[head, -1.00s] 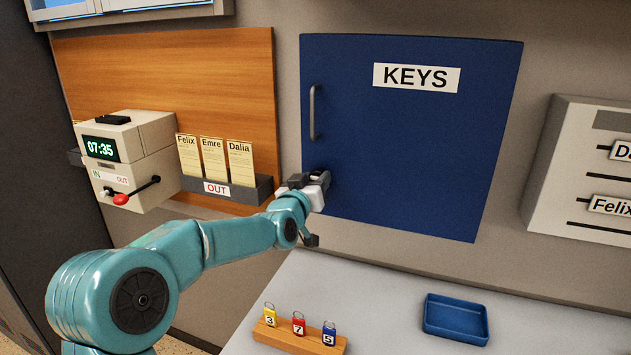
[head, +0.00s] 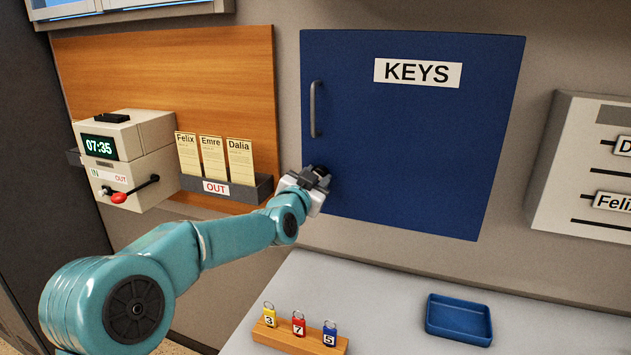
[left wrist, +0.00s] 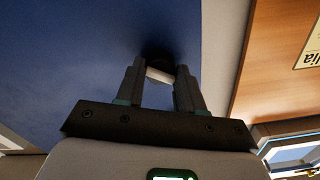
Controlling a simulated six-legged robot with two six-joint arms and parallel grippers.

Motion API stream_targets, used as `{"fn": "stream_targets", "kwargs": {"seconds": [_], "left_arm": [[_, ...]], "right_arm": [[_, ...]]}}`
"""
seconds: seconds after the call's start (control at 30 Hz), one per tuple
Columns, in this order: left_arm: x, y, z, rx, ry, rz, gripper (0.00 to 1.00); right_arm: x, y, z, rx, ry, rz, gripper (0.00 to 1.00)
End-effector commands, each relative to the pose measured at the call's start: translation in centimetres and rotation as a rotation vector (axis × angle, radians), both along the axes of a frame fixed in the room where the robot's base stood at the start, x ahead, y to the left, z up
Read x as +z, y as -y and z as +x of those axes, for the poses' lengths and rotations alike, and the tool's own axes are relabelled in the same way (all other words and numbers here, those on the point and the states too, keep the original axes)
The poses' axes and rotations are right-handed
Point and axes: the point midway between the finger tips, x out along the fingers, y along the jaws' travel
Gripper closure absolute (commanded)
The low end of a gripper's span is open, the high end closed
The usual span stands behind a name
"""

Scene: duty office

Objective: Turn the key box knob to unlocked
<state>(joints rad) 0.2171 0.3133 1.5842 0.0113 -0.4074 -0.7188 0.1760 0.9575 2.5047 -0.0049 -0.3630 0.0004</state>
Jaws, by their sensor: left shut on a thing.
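The blue key box (head: 420,150) hangs on the wall, its door shut and labelled KEYS, with a vertical grey handle (head: 316,110) on its left side. My left gripper (head: 320,174) is at the lower left of the door, below the handle. In the left wrist view its fingers (left wrist: 160,84) are closed on the knob (left wrist: 160,74), which has a pale bar and a dark round base against the blue door. The fingers hide most of the knob, and I cannot read any lock marking. My right gripper is in neither view.
A time clock (head: 125,160) with a red-tipped lever and a card rack (head: 225,187) marked OUT are left of the box. On the grey counter (head: 385,300) below stand a wooden block (head: 300,338) with numbered tags and an empty blue tray (head: 459,320).

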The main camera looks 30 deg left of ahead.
Motion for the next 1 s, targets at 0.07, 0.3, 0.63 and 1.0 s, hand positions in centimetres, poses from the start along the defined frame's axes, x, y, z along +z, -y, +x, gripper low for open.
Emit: {"fn": "stream_targets", "kwargs": {"seconds": [0.07, 0.3, 0.63, 1.0], "left_arm": [[-0.03, 0.02, 0.01, -0.001, -0.018, 0.069, 0.93], [0.01, 0.01, 0.01, 0.000, -0.071, 0.291, 0.93], [-0.01, -0.01, 0.01, -0.001, -0.145, 0.592, 0.93], [0.01, -0.04, 0.00, 0.001, -0.205, 0.849, 0.93]], "right_arm": [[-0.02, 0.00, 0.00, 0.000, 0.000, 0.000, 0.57], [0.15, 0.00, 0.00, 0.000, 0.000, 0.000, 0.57], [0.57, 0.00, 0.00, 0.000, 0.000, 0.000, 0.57], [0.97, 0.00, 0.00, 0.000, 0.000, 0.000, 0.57]]}}
